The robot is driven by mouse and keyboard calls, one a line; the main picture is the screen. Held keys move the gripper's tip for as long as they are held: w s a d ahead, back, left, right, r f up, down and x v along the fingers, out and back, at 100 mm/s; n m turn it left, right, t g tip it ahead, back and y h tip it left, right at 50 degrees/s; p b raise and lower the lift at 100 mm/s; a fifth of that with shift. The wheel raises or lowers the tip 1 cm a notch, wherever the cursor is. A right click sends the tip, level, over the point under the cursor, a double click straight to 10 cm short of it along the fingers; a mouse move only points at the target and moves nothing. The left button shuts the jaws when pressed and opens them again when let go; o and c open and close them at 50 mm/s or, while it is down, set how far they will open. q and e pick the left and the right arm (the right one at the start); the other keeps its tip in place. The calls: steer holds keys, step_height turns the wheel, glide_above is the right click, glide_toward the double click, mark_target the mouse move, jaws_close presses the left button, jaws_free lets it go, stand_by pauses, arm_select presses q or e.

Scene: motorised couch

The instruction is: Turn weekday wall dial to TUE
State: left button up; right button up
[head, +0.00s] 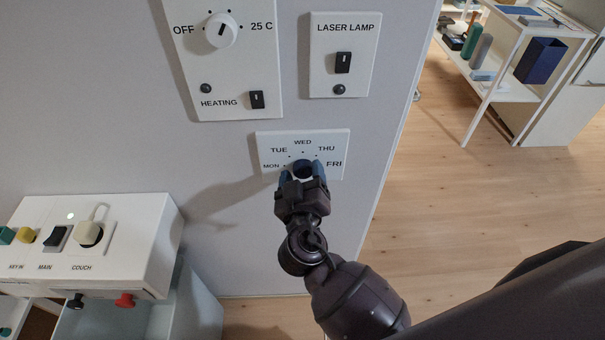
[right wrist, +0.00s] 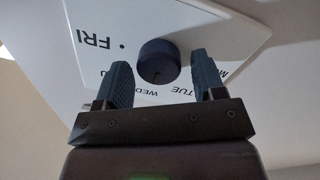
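The weekday dial is a dark blue round knob (head: 302,169) on a white wall plate (head: 340,140) marked MON, TUE, WED, THU and FRI. My right gripper (head: 302,174) is at the plate, with one blue finger on each side of the knob. In the right wrist view the knob (right wrist: 158,62) shows between the two open fingers (right wrist: 162,80), with a small gap visible on each side. The lettering there is upside down. I cannot make out a pointer mark on the knob, so its setting cannot be told. My left gripper is not in view.
Above are the heating panel (head: 235,75) with its white dial and the laser lamp panel (head: 325,75). A white couch control box (head: 140,235) juts out at lower left. A shelf (head: 510,90) stands at upper right; the wooden floor between is clear.

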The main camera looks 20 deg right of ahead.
steer(key=c, duration=0.7)
steer(key=shift+c, duration=0.2)
